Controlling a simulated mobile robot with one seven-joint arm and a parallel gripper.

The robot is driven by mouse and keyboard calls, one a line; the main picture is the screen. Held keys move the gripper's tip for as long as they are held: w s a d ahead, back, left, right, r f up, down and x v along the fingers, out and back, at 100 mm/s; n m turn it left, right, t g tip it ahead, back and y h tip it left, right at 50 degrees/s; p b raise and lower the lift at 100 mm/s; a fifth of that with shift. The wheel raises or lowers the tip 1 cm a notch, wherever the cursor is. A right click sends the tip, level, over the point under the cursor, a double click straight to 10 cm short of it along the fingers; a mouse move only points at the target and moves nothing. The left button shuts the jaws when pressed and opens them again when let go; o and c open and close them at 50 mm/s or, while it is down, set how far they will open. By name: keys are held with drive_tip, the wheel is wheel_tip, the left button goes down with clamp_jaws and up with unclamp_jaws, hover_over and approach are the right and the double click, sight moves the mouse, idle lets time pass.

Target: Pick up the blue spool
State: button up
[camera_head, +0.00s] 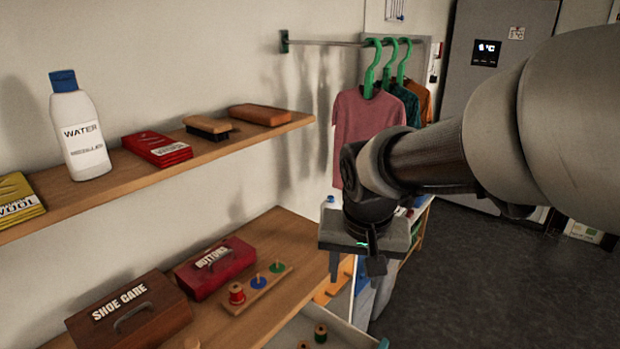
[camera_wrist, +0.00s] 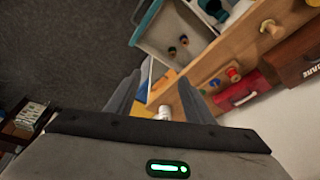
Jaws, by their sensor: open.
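No blue spool can be clearly made out. On the lower shelf a wooden peg rack (camera_head: 245,303) holds a red spool (camera_head: 237,294), with a blue disc (camera_head: 258,282) and a green disc (camera_head: 277,267) around its other pegs. Below, an open drawer (camera_head: 345,333) holds small spools; one looks green (camera_head: 320,333), and another is cut by the bottom edge. The wrist view shows two small dark spools (camera_wrist: 178,45) in the drawer, too small to tell their colours. My gripper (camera_wrist: 157,92) is open and empty, to the right of the rack in the head view.
A red BUTTONS box (camera_head: 215,268) and a brown SHOE CARE box (camera_head: 128,313) stand beside the rack. Clothes (camera_head: 367,130) hang behind my arm. Dark floor (camera_head: 480,290) is open at right.

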drive_tip(key=w+a+f+g+b, duration=0.15)
drive_tip(key=w+a+f, duration=0.35)
drive_tip(key=f, duration=0.5)
drive_tip(key=m+b, duration=0.1)
drive_tip(key=m, duration=0.1)
approach(303, 347)
wheel_tip(303, 347, down, 3)
drive_tip(key=shift+w+f+g+b, duration=0.1)
drive_tip(key=shift+g+b, duration=0.15)
drive_tip(key=shift+b, duration=0.1)
drive_tip(key=shift+w+d+f, duration=0.1)
drive_tip(key=shift+w+f, duration=0.05)
drive_tip(key=shift+f, duration=0.8)
drive_tip(key=shift+w+f, duration=0.15)
drive_tip(key=shift+f, duration=0.8)
drive_tip(key=shift+w+d+f, duration=0.1)
drive_tip(key=shift+w+f, duration=0.05)
drive_tip(key=shift+f, duration=0.8)
drive_tip(key=c, duration=1.1)
